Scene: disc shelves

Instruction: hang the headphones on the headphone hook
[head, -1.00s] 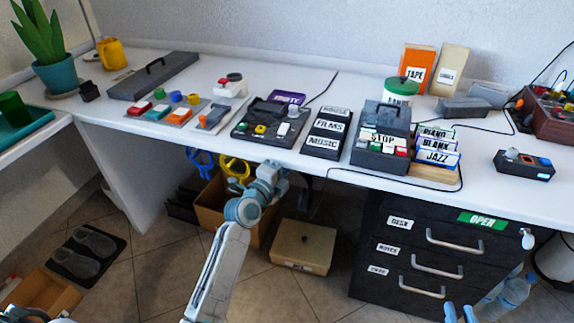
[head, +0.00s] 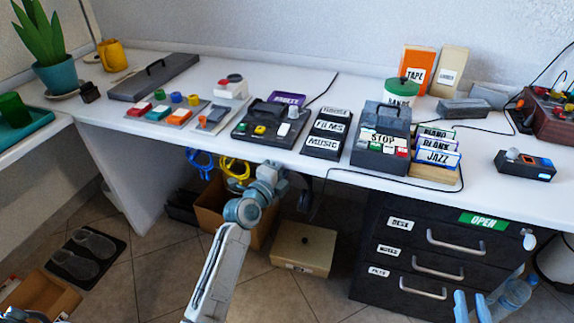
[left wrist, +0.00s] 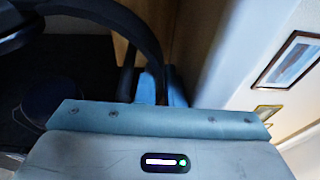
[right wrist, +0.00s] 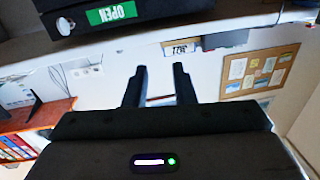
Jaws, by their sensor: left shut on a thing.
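The black headphones are seen close in the left wrist view, with their curved headband (left wrist: 130,18) crossing the top and a dark round cup-like part at the left. My left gripper (left wrist: 162,88) is shut on the headband. In the head view my left arm reaches under the desk's front edge and its fingertips are hidden; a dark piece (head: 305,197) beside its end looks like part of the headphones. The headphone hook cannot be made out. My right gripper (head: 470,305) is open and empty, low in front of the drawers; its spread fingers also show in the right wrist view (right wrist: 158,85).
The desk (head: 250,155) carries button panels, label racks and boxes. Below it stand a cardboard box (head: 212,212), a beige box (head: 303,248) and a dark drawer unit (head: 390,285) with an "OPEN" label.

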